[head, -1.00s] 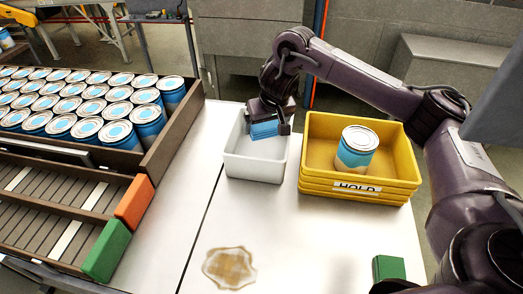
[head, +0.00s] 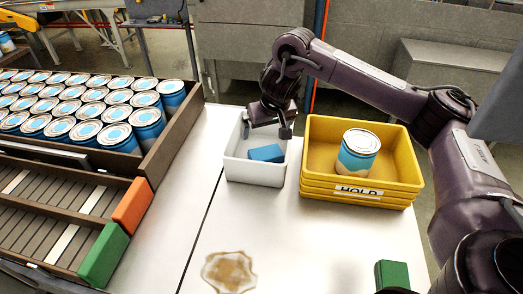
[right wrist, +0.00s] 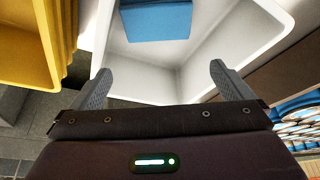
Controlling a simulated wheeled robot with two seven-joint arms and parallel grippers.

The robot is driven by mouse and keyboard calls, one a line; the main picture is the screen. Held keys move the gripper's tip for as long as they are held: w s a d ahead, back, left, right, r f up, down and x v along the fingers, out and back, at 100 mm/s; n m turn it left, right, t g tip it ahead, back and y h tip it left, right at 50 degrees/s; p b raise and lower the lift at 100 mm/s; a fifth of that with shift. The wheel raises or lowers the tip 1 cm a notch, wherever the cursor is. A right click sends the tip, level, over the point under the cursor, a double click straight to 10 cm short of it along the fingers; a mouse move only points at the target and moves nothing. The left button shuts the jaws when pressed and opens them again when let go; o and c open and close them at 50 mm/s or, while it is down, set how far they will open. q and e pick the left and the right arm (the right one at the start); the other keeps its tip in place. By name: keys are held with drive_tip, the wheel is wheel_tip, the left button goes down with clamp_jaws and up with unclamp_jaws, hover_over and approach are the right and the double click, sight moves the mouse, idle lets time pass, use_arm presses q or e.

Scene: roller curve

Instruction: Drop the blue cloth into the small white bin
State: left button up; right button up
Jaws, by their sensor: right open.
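The blue cloth (head: 266,153), a folded block shape, lies inside the small white bin (head: 254,174), tilted slightly against the inside. My right gripper (head: 267,133) is open and empty above the back of the bin, apart from the cloth. In the right wrist view the cloth (right wrist: 156,20) lies in the white bin (right wrist: 200,85), beyond the two spread fingers (right wrist: 157,85). My left gripper is in neither view.
A yellow HOLD bin (head: 400,187) with one can (head: 357,152) stands right of the white bin. A brown stain (head: 229,271) and a green block (head: 392,274) are on the white table. A tray of cans (head: 168,150) stands at left.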

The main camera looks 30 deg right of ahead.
drive_tip(key=p+v, duration=0.1)
drive_tip(key=v, duration=0.5)
drive_tip(key=shift+r+p, duration=0.15)
drive_tip(key=shift+p, duration=0.25)
drive_tip(key=shift+s, duration=0.15)
